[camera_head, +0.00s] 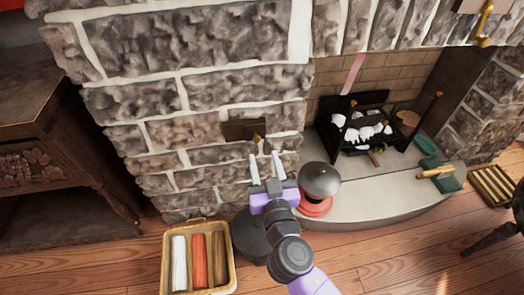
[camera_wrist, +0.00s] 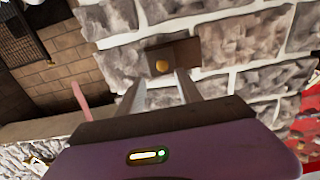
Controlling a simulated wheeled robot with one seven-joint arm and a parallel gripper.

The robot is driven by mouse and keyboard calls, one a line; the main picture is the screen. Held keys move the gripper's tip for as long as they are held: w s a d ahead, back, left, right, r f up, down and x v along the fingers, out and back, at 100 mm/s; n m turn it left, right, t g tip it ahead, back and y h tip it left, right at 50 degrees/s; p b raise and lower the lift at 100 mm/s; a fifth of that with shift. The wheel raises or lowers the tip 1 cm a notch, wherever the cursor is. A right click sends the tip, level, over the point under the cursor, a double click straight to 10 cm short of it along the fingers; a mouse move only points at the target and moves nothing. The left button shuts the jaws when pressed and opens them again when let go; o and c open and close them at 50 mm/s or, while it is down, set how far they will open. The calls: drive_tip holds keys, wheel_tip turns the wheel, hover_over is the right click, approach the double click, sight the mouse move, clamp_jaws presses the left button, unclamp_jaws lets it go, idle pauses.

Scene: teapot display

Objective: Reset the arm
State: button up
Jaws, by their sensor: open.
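My gripper (camera_head: 267,168) is open and empty in the head view, in front of the stone wall (camera_head: 215,100). Its two light fingers point at the wall, just below a small brown block with a brass knob (camera_head: 250,130). In the wrist view the fingers of my gripper (camera_wrist: 160,90) are apart, and the brown block with its knob (camera_wrist: 162,66) shows beyond them. I cannot tell whether the fingertips touch the block. My purple wrist and arm come up from the bottom of the head view.
A grey dome on a red base (camera_head: 316,207) stands close right of my gripper, on the hearth edge. The fireplace grate (camera_head: 360,120) lies beyond. A tray with coloured rolls (camera_head: 231,262) is on the floor at lower left. A dark wooden cabinet (camera_head: 50,150) stands at left.

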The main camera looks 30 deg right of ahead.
drive_tip(key=shift+s+a, duration=0.1)
drive_tip(key=shift+s, duration=0.35)
drive_tip(key=s+a+n+y, duration=0.3)
drive_tip(key=s, duration=0.3)
drive_tip(key=s+a+n+y, duration=0.3)
drive_tip(key=s+y, duration=0.1)
drive_tip(key=s, duration=0.3)
drive_tip(key=s+d+r+m+g+h+p, duration=0.1)
drive_tip(key=s+d+r, duration=0.1)
drive_tip(key=s, duration=0.9)
drive_tip(key=s+d+r+m+g, duration=0.1)
drive_tip(key=s+d+r, duration=0.1)
drive_tip(key=s, duration=0.8)
wheel_tip(320, 180, up, 32)
drive_tip(key=p, duration=3.2)
drive_tip(key=shift+a+p, duration=0.15)
drive_tip(key=shift+p, duration=0.15)
drive_tip(key=shift+s+f, duration=0.1)
drive_tip(key=shift+f, duration=0.05)
